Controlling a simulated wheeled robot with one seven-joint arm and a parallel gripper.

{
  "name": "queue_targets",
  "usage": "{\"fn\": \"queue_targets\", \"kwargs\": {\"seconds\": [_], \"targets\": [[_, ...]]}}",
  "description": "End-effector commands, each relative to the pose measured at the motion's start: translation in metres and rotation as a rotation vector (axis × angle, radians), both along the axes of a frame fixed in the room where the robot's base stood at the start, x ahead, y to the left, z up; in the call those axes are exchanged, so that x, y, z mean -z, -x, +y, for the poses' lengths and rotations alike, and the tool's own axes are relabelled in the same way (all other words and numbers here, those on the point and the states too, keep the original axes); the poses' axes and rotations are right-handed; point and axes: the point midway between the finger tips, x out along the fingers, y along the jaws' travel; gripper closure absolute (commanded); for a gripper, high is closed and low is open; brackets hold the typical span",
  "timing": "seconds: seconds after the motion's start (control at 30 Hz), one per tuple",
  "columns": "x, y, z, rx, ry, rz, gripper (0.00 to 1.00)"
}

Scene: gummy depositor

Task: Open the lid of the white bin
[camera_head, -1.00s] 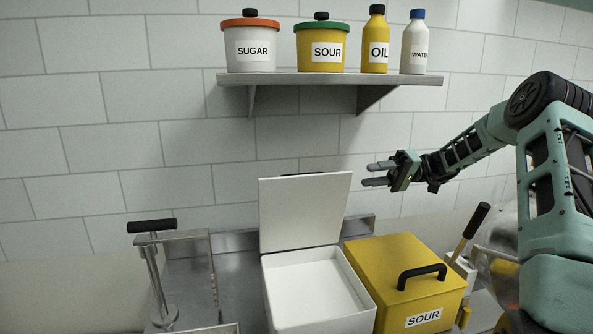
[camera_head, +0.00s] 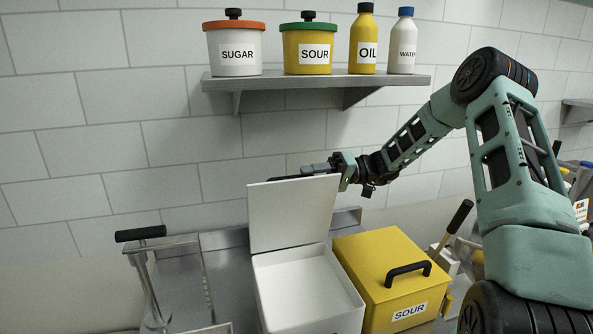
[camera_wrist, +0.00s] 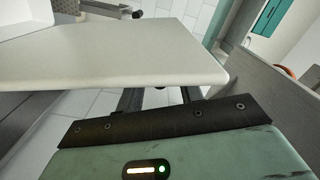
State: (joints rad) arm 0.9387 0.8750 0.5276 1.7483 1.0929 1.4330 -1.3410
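The white bin (camera_head: 305,295) stands on the counter, its empty white inside showing. Its lid (camera_head: 292,212) stands up, open, at the bin's back edge. A dark strip, perhaps its handle (camera_head: 284,177), shows at the lid's top edge. My gripper (camera_head: 318,169) is at the lid's top right corner, reaching left behind it, its fingers partly hidden. In the wrist view the pale lid panel (camera_wrist: 120,60) crosses close in front of my gripper (camera_wrist: 160,98). The two dark fingers show apart there, with their ends behind the panel. I cannot tell whether they touch it.
A yellow SOUR bin (camera_head: 385,275) with a black handle stands right beside the white bin. A metal lever stand (camera_head: 150,270) is on the left. A wall shelf (camera_head: 320,80) with several containers hangs above my gripper. A wooden-handled tool (camera_head: 455,225) stands at right.

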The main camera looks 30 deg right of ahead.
Motion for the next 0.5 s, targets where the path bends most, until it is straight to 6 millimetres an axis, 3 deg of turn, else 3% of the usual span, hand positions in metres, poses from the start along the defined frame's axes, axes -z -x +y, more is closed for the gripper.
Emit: {"fn": "queue_targets", "kwargs": {"seconds": [0.2,0.5], "targets": [[-0.002,-0.007,0.028,-0.002,-0.001,0.002,0.63],[0.0,-0.01,0.035,0.0,0.0,0.0,0.63]]}}
